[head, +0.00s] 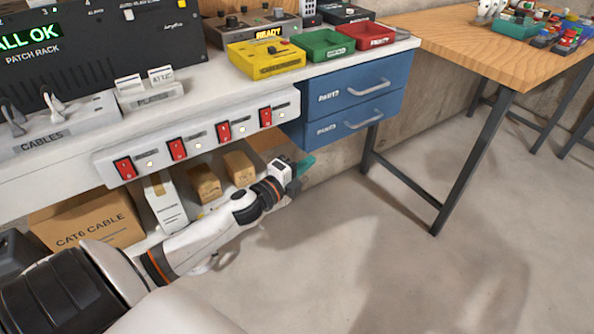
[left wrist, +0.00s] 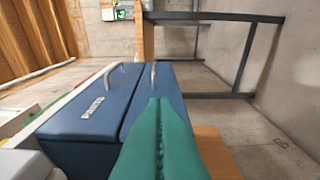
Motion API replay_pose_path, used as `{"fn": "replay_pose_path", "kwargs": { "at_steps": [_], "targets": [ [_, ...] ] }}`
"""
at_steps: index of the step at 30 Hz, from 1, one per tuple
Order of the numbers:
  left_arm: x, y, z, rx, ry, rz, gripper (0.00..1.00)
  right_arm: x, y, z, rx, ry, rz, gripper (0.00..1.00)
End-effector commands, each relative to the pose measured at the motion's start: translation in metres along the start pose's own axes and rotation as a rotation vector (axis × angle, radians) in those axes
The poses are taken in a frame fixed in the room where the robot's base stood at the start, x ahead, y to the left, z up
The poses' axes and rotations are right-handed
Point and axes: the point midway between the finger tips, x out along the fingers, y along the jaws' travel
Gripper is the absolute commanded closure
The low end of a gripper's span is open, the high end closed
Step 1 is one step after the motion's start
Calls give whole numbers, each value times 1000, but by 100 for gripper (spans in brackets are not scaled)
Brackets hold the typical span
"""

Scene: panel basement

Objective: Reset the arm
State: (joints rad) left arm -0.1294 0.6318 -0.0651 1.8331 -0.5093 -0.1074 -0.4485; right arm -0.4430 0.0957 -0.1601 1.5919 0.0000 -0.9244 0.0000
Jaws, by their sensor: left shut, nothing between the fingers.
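My left arm reaches in from the lower left of the head view. Its left gripper (head: 303,166) is in front of the workbench, just below the blue drawer unit (head: 352,107). The teal fingers are shut together with nothing between them. In the left wrist view the closed fingers (left wrist: 160,138) point forward, and the blue drawers (left wrist: 90,115) with their metal handles lie just to their left and ahead. I cannot tell the exact gap between fingers and drawers. My right gripper is in neither view.
A row of red switches (head: 223,132) runs along the bench front. A cardboard box (head: 88,220) sits on the lower shelf. A wooden table (head: 460,45) stands right. The floor (head: 400,270) is clear.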

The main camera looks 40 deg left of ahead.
Motion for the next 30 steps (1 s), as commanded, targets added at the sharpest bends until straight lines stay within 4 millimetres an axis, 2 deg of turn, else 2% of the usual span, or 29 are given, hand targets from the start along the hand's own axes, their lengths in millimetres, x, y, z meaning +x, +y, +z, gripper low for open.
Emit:
{"fn": "replay_pose_path", "kwargs": {
  "at_steps": [1,6,14,17,20,22,26,27,30],
  "targets": [
    [-9,-1,0,-1,0,-2,100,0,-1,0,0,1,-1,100],
    [-28,-1,0,-1,1,-2,100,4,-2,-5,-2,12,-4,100],
    [-34,0,1,0,0,0,100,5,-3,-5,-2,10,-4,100],
    [-34,-6,0,-21,13,-14,100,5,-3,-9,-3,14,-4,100],
    [-40,-36,-4,-123,74,-77,100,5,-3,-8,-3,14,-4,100],
    [-50,-74,-5,-244,151,-157,100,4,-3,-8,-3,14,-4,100],
    [-84,-163,5,-523,341,-356,100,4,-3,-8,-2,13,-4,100],
    [-98,-190,12,-604,402,-419,100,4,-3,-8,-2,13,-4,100],
    [-136,-250,38,-788,548,-575,100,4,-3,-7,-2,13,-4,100]
  ]
}}
